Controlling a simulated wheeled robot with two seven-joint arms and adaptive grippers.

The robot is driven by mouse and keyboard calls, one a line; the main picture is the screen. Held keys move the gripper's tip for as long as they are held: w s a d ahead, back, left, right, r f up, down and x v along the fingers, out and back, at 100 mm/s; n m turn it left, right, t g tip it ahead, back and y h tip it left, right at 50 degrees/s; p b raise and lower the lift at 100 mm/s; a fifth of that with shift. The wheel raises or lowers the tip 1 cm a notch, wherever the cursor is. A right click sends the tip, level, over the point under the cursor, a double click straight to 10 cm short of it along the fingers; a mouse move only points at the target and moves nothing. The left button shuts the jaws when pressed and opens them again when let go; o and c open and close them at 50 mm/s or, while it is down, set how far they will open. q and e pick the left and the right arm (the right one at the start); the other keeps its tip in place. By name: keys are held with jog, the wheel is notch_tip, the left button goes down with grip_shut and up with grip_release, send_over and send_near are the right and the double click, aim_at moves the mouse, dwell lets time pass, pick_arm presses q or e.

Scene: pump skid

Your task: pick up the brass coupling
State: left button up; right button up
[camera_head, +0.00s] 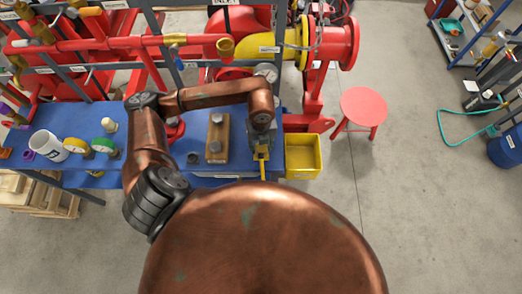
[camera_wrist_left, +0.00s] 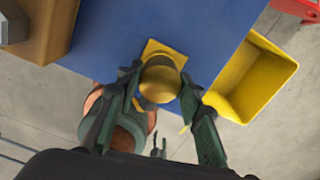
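The brass coupling (camera_wrist_left: 160,82) shows in the left wrist view as a rounded, dull gold piece over a yellow square (camera_wrist_left: 151,46) on the blue bench top. My left gripper (camera_wrist_left: 161,84) has one dark green finger on each side of it. The fingers look spread around the coupling, with narrow gaps; any contact is hard to make out. In the head view my left gripper (camera_head: 262,152) points down at the bench's right end and largely hides the coupling.
The blue bench (camera_head: 232,115) holds a wooden block with metal fittings (camera_head: 217,138) left of the gripper, plus gauges (camera_head: 103,146) and a white mug (camera_head: 48,145). A yellow bin (camera_head: 303,156) adjoins the bench's right end. A red stool (camera_head: 363,107) stands farther right. Red pipework rises behind.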

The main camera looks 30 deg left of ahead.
pick_arm(q)
jog(key=c, duration=0.7)
jog(key=shift+c, duration=0.3)
jog(key=shift+w+r, duration=0.1)
jog(key=shift+r, duration=0.45)
notch_tip(320, 180, up, 2)
jog(key=shift+r, duration=0.25)
jog(key=s+a+r, duration=0.4)
jog(key=s+r, duration=0.5)
jog(key=s, duration=0.4)
jog(key=shift+s+a+r, duration=0.2)
jog(key=shift+s, duration=0.05)
